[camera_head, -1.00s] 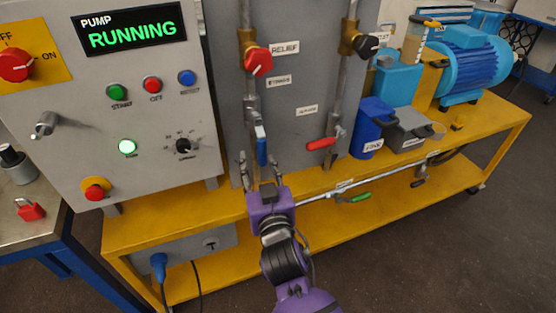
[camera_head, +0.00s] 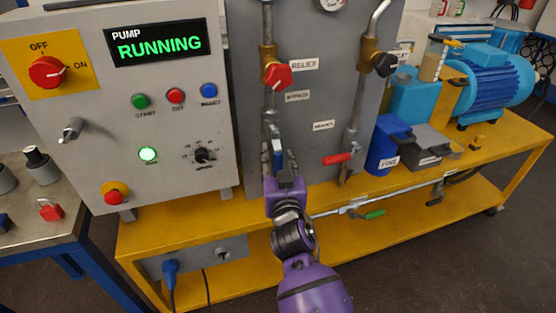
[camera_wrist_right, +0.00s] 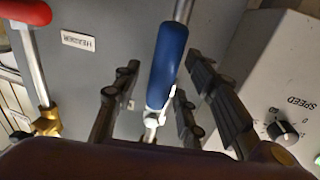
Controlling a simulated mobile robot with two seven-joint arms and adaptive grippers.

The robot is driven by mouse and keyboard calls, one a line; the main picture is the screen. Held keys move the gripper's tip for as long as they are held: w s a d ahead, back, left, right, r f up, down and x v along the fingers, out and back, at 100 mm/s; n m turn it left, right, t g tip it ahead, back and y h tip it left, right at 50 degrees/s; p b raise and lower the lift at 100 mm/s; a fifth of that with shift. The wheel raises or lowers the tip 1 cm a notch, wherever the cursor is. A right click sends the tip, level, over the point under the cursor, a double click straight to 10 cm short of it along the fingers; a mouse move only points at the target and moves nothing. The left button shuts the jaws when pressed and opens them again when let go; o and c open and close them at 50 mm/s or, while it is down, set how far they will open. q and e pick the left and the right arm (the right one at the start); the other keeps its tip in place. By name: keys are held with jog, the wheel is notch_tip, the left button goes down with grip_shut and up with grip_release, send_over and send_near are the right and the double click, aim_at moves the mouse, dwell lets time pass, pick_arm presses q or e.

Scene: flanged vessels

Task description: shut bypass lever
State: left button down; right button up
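The bypass lever (camera_head: 278,151) has a blue handle and sits low on the left pipe of the grey panel, under a small label that seems to read bypass. Its handle hangs down, roughly in line with the pipe. My right gripper (camera_head: 280,163) is at the lever from below. In the right wrist view the blue handle (camera_wrist_right: 167,58) lies between the spread fingers of the gripper (camera_wrist_right: 155,100), with gaps on both sides. The fingers look open. My left gripper is not in view.
A red lever (camera_head: 337,159) is on the pipe to the right, and a red relief knob (camera_head: 277,75) is above. The control box (camera_head: 150,110) with a speed dial stands close on the left. A green-handled lever (camera_head: 374,214) is lower right, on the low pipe.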

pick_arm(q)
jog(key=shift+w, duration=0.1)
pick_arm(e)
grip_shut()
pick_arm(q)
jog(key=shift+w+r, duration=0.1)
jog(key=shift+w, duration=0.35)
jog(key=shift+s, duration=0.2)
